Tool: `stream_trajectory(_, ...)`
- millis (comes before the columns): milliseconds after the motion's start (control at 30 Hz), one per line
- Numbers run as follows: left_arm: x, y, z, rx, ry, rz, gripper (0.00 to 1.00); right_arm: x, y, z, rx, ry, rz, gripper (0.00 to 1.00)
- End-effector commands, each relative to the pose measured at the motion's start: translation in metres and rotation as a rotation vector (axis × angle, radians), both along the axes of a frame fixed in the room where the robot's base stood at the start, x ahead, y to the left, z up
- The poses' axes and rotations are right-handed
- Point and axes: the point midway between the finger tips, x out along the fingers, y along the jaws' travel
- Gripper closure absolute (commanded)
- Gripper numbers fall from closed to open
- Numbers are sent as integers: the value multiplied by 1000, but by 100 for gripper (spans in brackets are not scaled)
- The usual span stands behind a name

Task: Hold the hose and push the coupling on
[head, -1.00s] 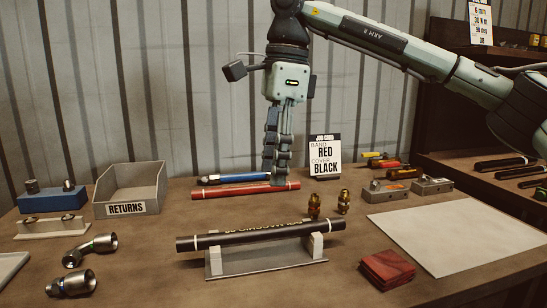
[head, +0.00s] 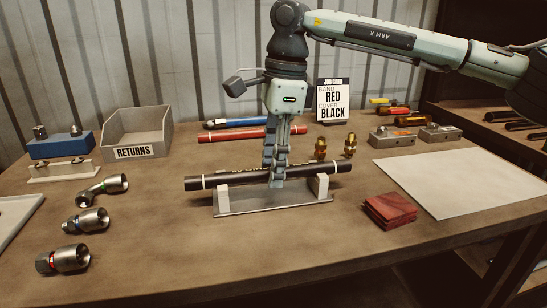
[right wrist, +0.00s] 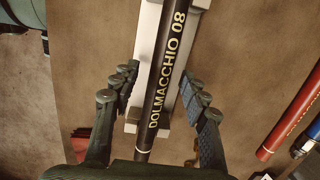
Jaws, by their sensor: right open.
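The black hose (head: 219,181) lies level across a grey stand with two pale posts. In the right wrist view the hose (right wrist: 168,70) runs between my fingers, with "DOLMACCHIO 08" on it. My right gripper (head: 275,184) is open and points down at the hose's middle. In the right wrist view its fingers (right wrist: 162,90) stand on both sides of the hose, apart from it. Metal couplings lie at the left: an elbow (head: 103,190), a straight one (head: 87,221) and one with a reddish band (head: 63,258). My left gripper is not in view.
The job card (head: 333,100) reads band red, cover black. Red (head: 240,134) and blue (head: 235,123) hoses lie behind. Two brass fittings (head: 350,146) stand behind the stand (head: 275,207). A returns bin (head: 138,134) is at the back left, a red cloth stack (head: 389,210) at the right. The front table is clear.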

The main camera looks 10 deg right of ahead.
Motion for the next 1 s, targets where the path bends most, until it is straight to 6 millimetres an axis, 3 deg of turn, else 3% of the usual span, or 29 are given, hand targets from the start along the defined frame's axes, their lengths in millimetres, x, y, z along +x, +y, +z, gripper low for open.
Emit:
stream_trajectory(67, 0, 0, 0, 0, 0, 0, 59, 0, 0, 0, 0, 0, 0, 56)
stream_trajectory(400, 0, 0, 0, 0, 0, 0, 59, 0, 0, 0, 0, 0, 0, 99)
stream_trajectory(533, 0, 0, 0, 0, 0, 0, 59, 0, 0, 0, 0, 0, 0, 100)
stream_trajectory(567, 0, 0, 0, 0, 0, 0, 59, 0, 0, 0, 0, 0, 0, 82)
stream_trajectory(700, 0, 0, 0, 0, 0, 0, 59, 0, 0, 0, 0, 0, 0, 100)
stream_trajectory(1000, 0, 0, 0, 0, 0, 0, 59, 0, 0, 1, 1, 0, 0, 100)
